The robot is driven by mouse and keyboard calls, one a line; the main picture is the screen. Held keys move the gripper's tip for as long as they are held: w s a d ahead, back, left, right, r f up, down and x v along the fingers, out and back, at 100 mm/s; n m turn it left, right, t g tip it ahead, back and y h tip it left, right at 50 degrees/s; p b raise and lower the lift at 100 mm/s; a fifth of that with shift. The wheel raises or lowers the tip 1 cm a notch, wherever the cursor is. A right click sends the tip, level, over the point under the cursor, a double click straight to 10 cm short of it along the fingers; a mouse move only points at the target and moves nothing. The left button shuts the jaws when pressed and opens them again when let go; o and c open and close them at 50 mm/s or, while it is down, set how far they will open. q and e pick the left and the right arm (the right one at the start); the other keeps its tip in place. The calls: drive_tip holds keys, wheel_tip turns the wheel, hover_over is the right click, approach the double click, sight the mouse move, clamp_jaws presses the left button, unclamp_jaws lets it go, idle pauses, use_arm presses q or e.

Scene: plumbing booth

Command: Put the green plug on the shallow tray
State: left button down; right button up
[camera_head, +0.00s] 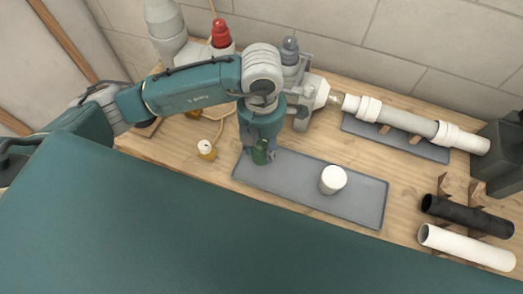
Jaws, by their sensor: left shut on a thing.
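The green plug (260,152) is at the tip of my left gripper (259,148), which points down and is shut on it. The plug is over or at the left end of the grey shallow tray (300,188); I cannot tell if it touches the tray. The gripper hides part of the plug. A white cylindrical piece (333,179) stands upright on the tray, right of the plug. My right gripper is not in view.
A white pipe assembly (410,122) lies along a second grey tray (432,149) at the back. A black pipe (466,215) and a white pipe (466,246) rest on wooden supports at the right. A small yellow-based item (206,149) sits left of the gripper.

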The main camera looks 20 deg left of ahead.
use_arm(q)
wheel_tip(320, 180, down, 4)
drive_tip(key=shift+f+p, duration=0.1)
drive_tip(key=shift+p, duration=0.2)
drive_tip(key=shift+f, duration=0.15)
drive_tip(key=c, duration=1.5)
unclamp_jaws()
drive_tip(key=shift+f, duration=0.1)
drive_tip(key=o, duration=0.5)
